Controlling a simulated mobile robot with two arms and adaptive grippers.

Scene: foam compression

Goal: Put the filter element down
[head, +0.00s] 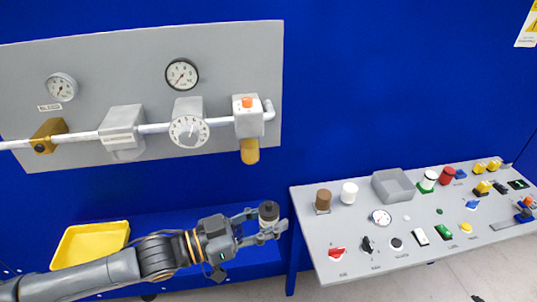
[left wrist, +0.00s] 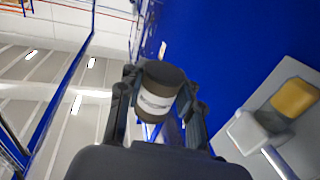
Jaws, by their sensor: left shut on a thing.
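My left gripper (head: 268,222) is shut on the filter element (head: 268,211), a short cylinder with a dark top and a pale band. It is held in the air in front of the blue wall, just left of the grey control table. In the left wrist view, the filter element (left wrist: 160,90) sits between the two fingers of the gripper (left wrist: 160,105), its pale printed label facing the camera. My right gripper is not in view.
A yellow tray (head: 68,260) sits on a blue ledge at lower left. The grey table (head: 345,228) carries a brown cylinder (head: 323,199), a white cylinder (head: 349,192), an open grey box (head: 408,193) and several buttons. A pipe panel (head: 235,60) with gauges is above the arm.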

